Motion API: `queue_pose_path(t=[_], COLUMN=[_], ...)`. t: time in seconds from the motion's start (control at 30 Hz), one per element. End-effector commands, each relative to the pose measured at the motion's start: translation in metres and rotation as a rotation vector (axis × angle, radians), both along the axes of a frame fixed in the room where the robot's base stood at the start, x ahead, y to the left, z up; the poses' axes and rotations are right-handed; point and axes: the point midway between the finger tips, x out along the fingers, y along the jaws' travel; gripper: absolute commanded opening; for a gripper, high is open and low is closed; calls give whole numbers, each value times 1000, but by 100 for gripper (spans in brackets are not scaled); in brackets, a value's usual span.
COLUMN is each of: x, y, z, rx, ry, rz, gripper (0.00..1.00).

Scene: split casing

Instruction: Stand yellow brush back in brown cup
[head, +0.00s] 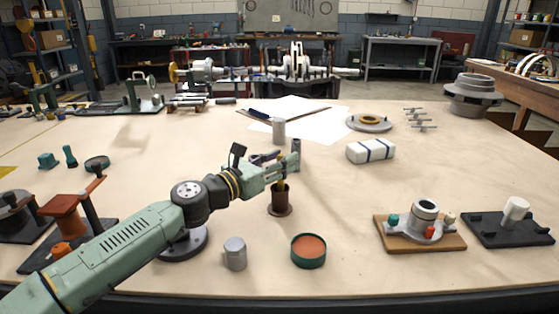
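The brown cup (280,208) stands upright on the table near the middle, with a wide foot. A thin yellow piece, which looks like the yellow brush (281,187), shows at the cup's mouth, just below my gripper. Its lower part is hidden in or behind the cup, and its upper end is covered by the gripper. My gripper (284,166) is right above the cup, reaching in from the left. Its fingers overlap the brush in this view, and I cannot tell whether they are closed on it or apart.
In front stand a grey mug (235,254) and a green tin with an orange top (308,251). A grey cylinder (279,130) stands behind the gripper. A white wrapped block (370,151) lies to the right. A wooden board with parts (390,243) is at front right. Table between is clear.

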Motion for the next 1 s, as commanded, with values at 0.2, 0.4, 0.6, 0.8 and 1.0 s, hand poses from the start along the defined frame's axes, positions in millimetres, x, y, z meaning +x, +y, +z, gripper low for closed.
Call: queue_pose_path(t=[0.2, 0.4, 0.6, 0.8, 1.0], x=[-1, -19, -50, -74, -85], y=[2, 21, 52, 75, 84], z=[0, 0, -1, -1, -1], rx=[0, 0, -1, -1, -1], ry=[0, -1, -1, -1, -1], rz=[1, 4, 6, 3, 1], gripper=[38, 38, 38, 38, 38])
